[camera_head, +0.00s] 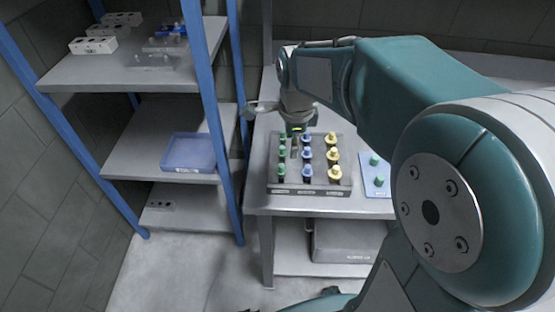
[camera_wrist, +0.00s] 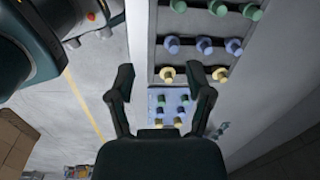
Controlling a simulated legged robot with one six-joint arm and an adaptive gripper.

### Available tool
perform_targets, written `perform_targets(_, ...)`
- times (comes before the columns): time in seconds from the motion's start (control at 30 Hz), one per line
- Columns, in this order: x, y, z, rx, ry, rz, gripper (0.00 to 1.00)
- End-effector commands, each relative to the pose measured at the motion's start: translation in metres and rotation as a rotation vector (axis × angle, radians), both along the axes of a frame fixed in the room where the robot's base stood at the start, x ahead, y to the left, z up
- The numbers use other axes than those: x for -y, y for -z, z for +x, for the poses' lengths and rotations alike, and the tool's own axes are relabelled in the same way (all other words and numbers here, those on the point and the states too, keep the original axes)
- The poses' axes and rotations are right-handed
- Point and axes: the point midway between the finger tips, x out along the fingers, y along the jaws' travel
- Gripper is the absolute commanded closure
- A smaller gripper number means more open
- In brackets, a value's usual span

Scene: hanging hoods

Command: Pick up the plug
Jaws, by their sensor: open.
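Green, blue and yellow plugs stand in columns in a dark tray (camera_head: 310,190) on the table, a green plug (camera_head: 282,167), a blue plug (camera_head: 308,169) and a yellow plug (camera_head: 334,172) among them. My gripper (camera_head: 296,140) points down over the far left part of the tray; its fingertips are small and hard to make out there. In the wrist view my gripper (camera_wrist: 162,80) has its fingers spread with nothing held. Two yellow plugs (camera_wrist: 167,74) show near the fingertips, with blue and green rows beyond. Which plug is meant cannot be told.
A light blue panel (camera_head: 376,188) with green plugs lies right of the tray; it also shows between my fingers in the wrist view (camera_wrist: 169,94). A blue-posted shelf (camera_head: 70,75) with a blue bin (camera_head: 188,153) stands left. A grey box (camera_head: 345,242) sits under the table.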

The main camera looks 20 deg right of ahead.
Motion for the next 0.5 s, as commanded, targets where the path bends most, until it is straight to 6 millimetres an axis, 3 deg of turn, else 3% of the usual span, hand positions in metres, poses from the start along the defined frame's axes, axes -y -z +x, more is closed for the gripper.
perform_targets(0.2,-0.002,0.030,0.032,-0.081,0.351,0.017,0.33)
perform_targets(0.37,-0.003,0.040,0.038,-0.097,0.442,0.017,0.33)
perform_targets(0.5,-0.007,0.061,0.038,-0.100,0.447,0.013,0.33)
